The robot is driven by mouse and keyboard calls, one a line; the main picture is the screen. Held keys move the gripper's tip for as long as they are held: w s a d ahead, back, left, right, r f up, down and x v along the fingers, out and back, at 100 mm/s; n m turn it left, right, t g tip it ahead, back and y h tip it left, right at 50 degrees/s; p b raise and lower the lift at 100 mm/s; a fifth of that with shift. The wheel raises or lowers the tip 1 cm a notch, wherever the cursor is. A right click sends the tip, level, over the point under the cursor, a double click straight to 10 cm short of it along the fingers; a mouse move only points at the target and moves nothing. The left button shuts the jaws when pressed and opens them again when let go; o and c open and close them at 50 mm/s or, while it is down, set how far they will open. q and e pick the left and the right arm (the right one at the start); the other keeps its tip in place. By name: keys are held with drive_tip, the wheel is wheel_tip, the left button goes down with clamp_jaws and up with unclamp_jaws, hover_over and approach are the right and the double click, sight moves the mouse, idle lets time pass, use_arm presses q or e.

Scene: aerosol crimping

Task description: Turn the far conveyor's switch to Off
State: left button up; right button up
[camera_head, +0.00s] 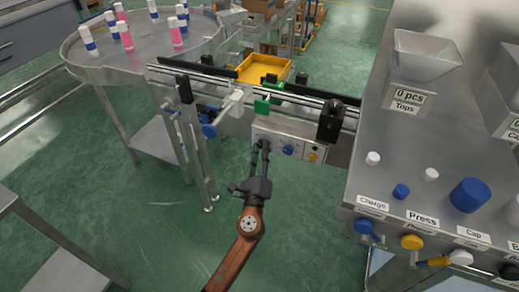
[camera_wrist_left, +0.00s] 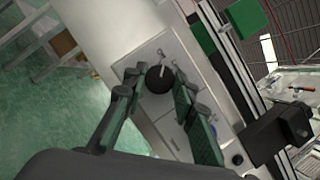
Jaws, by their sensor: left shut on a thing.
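The conveyor's control box (camera_head: 292,147) is a pale panel under the rail, with a blue knob (camera_head: 288,150) and a yellow knob (camera_head: 312,157) in sight. My left gripper (camera_head: 260,146) reaches its left end, and its fingers hide the switch there in the head view. In the left wrist view a round black switch knob (camera_wrist_left: 160,80) with a white pointer mark sits between the fingertips of my left gripper (camera_wrist_left: 156,86), which is shut on it. The switch's label cannot be read. My right gripper is not in view.
The conveyor rail (camera_head: 225,82) runs above the box. A round metal table (camera_head: 150,48) with several white, blue and pink cans stands at the back left. A yellow tray (camera_head: 264,68) lies behind the rail. A steel machine with labelled levers (camera_head: 412,242) stands on the right.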

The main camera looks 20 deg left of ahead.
use_arm(q)
drive_tip(key=shift+n+g+y, duration=0.3)
drive_tip(key=shift+n, duration=0.8)
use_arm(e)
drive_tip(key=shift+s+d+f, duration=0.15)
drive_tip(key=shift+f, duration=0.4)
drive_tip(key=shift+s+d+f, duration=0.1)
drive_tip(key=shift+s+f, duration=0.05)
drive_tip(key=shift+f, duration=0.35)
use_arm(q)
drive_tip(key=o, duration=1.2)
drive_tip(key=shift+c, duration=0.2)
drive_tip(key=shift+s, duration=0.1)
drive_tip(key=v, duration=1.2)
